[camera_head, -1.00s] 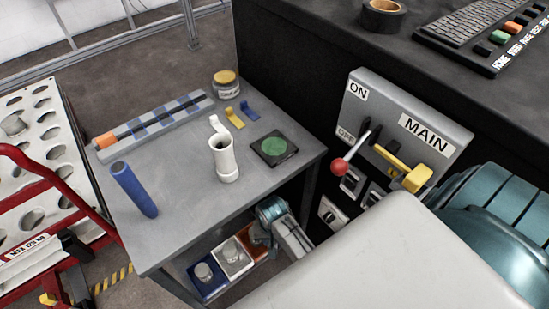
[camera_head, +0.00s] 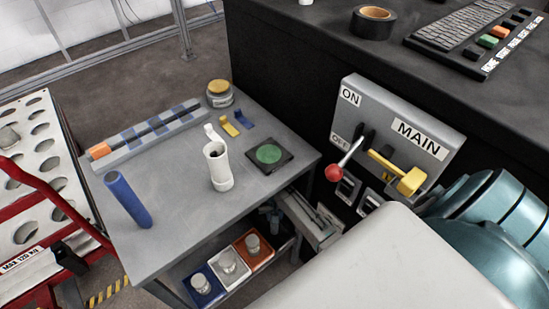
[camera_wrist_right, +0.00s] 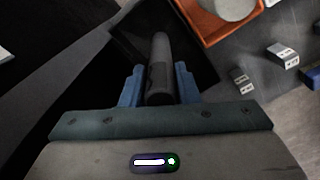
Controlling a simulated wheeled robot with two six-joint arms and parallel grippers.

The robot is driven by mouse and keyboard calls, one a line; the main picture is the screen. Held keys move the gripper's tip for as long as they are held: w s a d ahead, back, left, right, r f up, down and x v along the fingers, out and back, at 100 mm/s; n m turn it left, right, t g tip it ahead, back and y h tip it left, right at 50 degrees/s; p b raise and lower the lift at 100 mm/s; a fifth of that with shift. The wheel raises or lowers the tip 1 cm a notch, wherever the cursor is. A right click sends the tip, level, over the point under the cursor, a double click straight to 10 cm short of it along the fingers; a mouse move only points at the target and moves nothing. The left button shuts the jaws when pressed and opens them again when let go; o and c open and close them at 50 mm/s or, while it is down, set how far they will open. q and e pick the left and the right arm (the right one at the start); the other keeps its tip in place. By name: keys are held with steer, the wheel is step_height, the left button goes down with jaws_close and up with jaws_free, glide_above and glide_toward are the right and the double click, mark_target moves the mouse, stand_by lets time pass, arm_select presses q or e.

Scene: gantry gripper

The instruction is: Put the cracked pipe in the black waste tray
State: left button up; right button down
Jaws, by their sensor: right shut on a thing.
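In the right wrist view a dark grey pipe (camera_wrist_right: 159,62) stands between the two blue fingers of my right gripper (camera_wrist_right: 159,86), which is shut on it. I cannot make out a crack in this light. A black tray (camera_wrist_right: 202,58) lies behind and around the pipe's far end in that view. I cannot tell whether the pipe touches its floor. My left gripper is out of view.
White (camera_head: 243,270) and blue trays (camera_head: 215,293) sit on the lower shelf. A switch panel (camera_head: 410,110) stands close to my right arm.

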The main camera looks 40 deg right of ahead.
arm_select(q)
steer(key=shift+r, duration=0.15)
arm_select(e)
steer(key=shift+f, duration=0.15)
steer(key=c, duration=1.1)
jaws_free()
step_height(320, 180, up, 8)
steer(key=shift+f+p, duration=0.25)
steer(key=shift+p, duration=0.2)
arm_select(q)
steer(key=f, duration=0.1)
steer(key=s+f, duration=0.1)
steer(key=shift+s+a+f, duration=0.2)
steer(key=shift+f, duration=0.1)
arm_select(e)
steer(key=shift+r, duration=0.1)
